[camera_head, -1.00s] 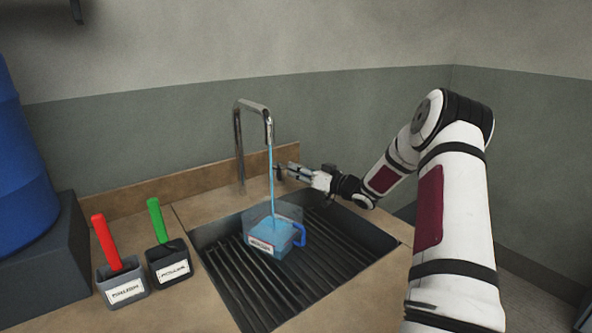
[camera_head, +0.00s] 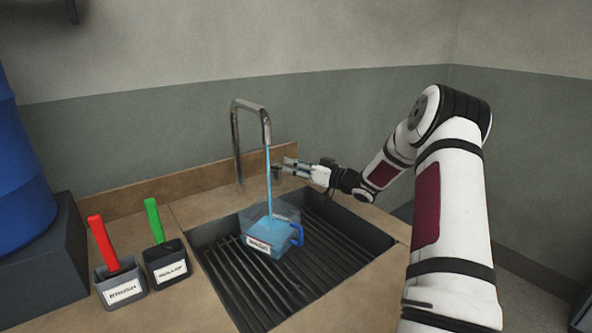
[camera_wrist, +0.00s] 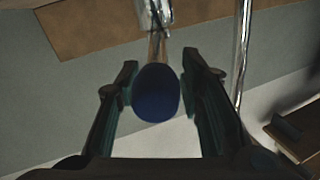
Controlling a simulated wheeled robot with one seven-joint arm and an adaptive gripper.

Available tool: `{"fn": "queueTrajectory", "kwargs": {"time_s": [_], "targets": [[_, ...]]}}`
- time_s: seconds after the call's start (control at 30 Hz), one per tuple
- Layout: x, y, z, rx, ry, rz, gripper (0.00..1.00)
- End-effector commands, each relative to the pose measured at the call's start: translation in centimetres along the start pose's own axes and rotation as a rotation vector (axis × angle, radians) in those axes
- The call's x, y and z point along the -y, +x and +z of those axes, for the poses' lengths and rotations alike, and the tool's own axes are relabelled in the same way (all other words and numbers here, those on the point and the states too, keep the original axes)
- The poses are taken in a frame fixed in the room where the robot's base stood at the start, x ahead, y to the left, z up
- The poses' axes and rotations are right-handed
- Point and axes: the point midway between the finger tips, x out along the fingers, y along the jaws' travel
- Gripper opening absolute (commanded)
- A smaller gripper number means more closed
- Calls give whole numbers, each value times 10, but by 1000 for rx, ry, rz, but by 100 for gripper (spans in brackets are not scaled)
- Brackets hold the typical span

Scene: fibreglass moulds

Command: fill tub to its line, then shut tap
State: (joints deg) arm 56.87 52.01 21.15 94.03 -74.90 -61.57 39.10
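A clear tub (camera_head: 288,211) with a blue handle (camera_head: 297,235) and a white label (camera_head: 257,244) stands on the sink's ribbed floor. Blue water (camera_head: 270,233) fills its lower part; I cannot make out the fill line. A blue stream (camera_head: 269,180) runs from the curved tap (camera_head: 236,140) into the tub. My gripper (camera_head: 279,172) is behind the tub, right of the stream. In the wrist view, my gripper (camera_wrist: 160,70) has its fingers apart on either side of a dark blue round knob (camera_wrist: 157,93). The knob lies close to both fingers; firm contact is not clear.
A red-handled tool (camera_head: 103,242) and a green-handled tool (camera_head: 154,219) stand in labelled dark holders (camera_head: 122,286) left of the sink (camera_head: 350,232). A blue drum (camera_head: 22,180) is at far left. The counter (camera_head: 205,207) behind the sink is bare.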

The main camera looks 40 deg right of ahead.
Motion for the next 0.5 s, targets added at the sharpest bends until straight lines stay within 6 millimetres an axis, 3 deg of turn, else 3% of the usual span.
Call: {"fn": "queueTrajectory", "kwargs": {"time_s": [0.3,0.5], "targets": [[11,0,-59,0,-5,0,35],[15,0,-80,0,-3,0,35]]}}
